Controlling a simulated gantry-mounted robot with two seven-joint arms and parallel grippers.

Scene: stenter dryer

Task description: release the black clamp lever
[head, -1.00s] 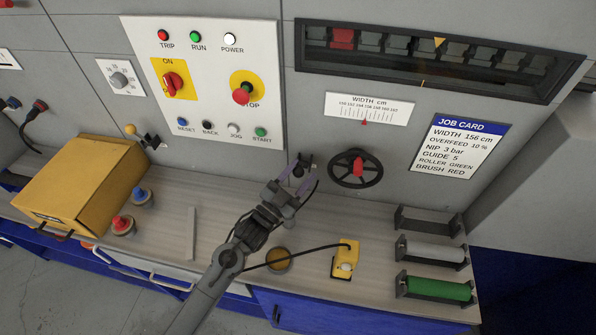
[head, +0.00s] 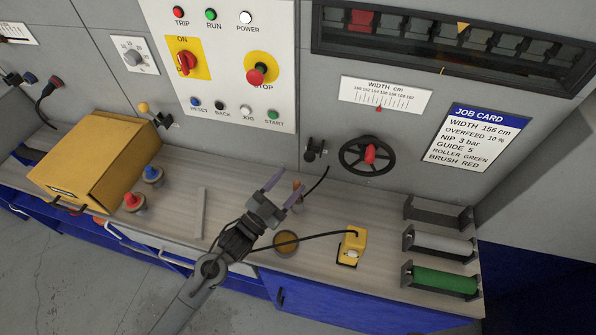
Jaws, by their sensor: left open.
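The black clamp lever (head: 316,150) sits on the grey machine panel, just left of the black handwheel (head: 367,155) with its red knob. My left gripper (head: 287,184) is open, with its two purple-grey fingers pointing up and right toward the panel. It is below and to the left of the clamp lever and visibly apart from it. Nothing is held between its fingers; a small brownish thing shows near the fingertips and I cannot tell what it is. My right gripper is not in view.
A yellow box (head: 95,160) and red and blue knobs stand left on the bench. A yellow device (head: 351,247) with a black cable and a round brown dish (head: 285,243) lie near my arm. Rollers (head: 440,279) are at right. A control panel (head: 222,65) is above.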

